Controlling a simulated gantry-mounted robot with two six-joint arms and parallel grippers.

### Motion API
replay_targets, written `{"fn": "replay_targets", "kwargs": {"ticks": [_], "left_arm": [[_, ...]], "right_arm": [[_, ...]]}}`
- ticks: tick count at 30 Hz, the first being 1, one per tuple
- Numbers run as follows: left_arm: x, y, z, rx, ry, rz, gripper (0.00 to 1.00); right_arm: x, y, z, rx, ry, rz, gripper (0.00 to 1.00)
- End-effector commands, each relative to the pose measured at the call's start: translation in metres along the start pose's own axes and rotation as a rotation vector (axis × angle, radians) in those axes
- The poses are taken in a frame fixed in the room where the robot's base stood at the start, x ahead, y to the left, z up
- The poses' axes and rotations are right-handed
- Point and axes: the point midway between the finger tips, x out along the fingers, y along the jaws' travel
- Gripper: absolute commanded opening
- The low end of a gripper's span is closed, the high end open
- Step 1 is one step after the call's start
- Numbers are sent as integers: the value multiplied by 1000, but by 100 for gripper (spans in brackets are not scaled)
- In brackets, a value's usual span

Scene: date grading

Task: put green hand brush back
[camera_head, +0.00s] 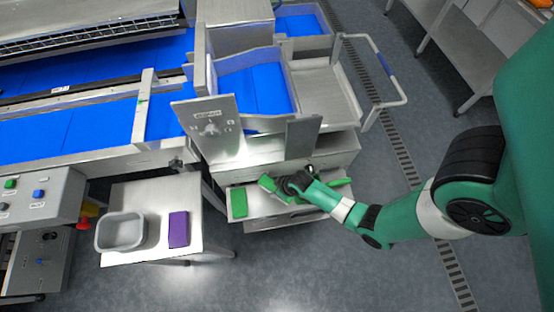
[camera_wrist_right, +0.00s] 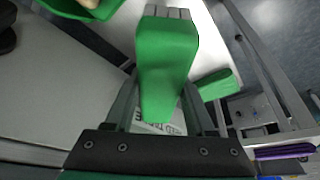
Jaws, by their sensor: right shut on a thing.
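The green hand brush (camera_wrist_right: 166,60) is between the fingers of my right gripper (camera_wrist_right: 160,112) in the right wrist view, with grey bristles at its far end. In the head view my right gripper (camera_head: 294,184) is over the steel shelf under the machine, and the green brush (camera_head: 268,184) sticks out to its left. The gripper is shut on the brush. Whether the brush touches the shelf is not clear. My left gripper is in neither view.
A green block (camera_head: 238,203) lies at the shelf's left end; another green item (camera_head: 338,182) is right of my gripper. A side table (camera_head: 150,198) holds a grey tub (camera_head: 121,232) and a purple block (camera_head: 179,229). A rail (camera_head: 388,65) juts out at the right.

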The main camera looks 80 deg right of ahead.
Motion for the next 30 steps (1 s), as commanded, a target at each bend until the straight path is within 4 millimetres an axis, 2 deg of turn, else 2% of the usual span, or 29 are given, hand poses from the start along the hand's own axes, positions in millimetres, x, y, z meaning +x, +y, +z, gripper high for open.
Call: {"fn": "replay_targets", "kwargs": {"ticks": [1,8,15,27,28,30], "left_arm": [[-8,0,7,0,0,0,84],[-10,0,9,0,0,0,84],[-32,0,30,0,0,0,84],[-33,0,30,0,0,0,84],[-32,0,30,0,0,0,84],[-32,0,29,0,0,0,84]], "right_arm": [[10,0,4,0,1,0,3],[12,0,5,0,1,0,3],[48,0,20,0,0,0,3],[53,0,21,0,1,0,3],[51,0,21,0,1,0,60],[51,0,21,0,1,0,73]]}}
